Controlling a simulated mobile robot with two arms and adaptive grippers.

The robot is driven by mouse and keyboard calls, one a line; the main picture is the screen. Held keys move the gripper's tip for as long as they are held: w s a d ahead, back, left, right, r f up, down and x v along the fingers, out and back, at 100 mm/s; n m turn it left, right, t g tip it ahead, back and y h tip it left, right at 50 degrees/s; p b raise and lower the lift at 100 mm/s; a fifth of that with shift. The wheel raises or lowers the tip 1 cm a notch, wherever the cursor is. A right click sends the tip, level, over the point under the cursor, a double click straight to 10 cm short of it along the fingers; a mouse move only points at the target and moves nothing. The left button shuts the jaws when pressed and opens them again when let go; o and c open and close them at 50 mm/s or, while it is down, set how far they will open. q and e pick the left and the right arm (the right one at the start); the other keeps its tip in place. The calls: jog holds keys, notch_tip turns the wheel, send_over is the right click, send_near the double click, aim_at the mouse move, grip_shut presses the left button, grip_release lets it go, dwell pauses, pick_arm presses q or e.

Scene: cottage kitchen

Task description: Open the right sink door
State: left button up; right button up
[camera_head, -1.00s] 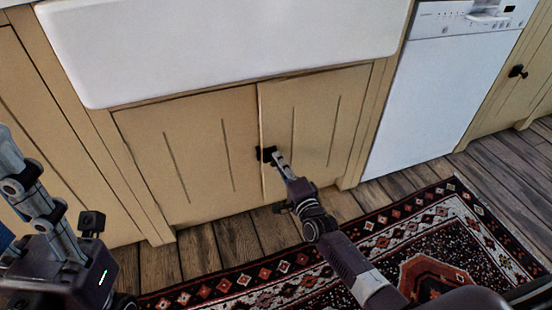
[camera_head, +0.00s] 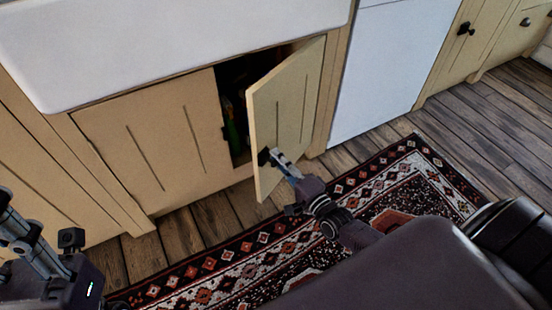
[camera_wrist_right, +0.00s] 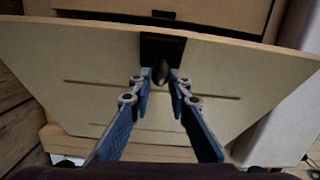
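The right sink door (camera_head: 291,108) is a cream wooden panel under the white sink, swung partly open toward me, hinged on its right side. My right gripper (camera_head: 274,160) is at its dark knob near the free edge. In the right wrist view, the door (camera_wrist_right: 90,65) fills the middle and the fingers of the right gripper (camera_wrist_right: 160,82) close around the black knob (camera_wrist_right: 160,70). The left sink door (camera_head: 150,140) is shut. My left gripper (camera_head: 70,240) is at the lower left, away from the doors; its fingertips are not clear.
The dark cabinet inside shows a green item (camera_head: 231,130) behind the gap. A white dishwasher (camera_head: 385,75) stands to the right. A patterned rug (camera_head: 215,272) lies on the wooden floor before the cabinets.

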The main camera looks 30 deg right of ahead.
jog(key=shift+o, duration=1.3)
jog(key=shift+a, duration=0.1)
jog(key=shift+s, duration=0.1)
jog(key=s+d, duration=0.1)
jog(key=s, duration=1)
jog(key=shift+s+d, duration=0.35)
jog(key=shift+d, duration=0.05)
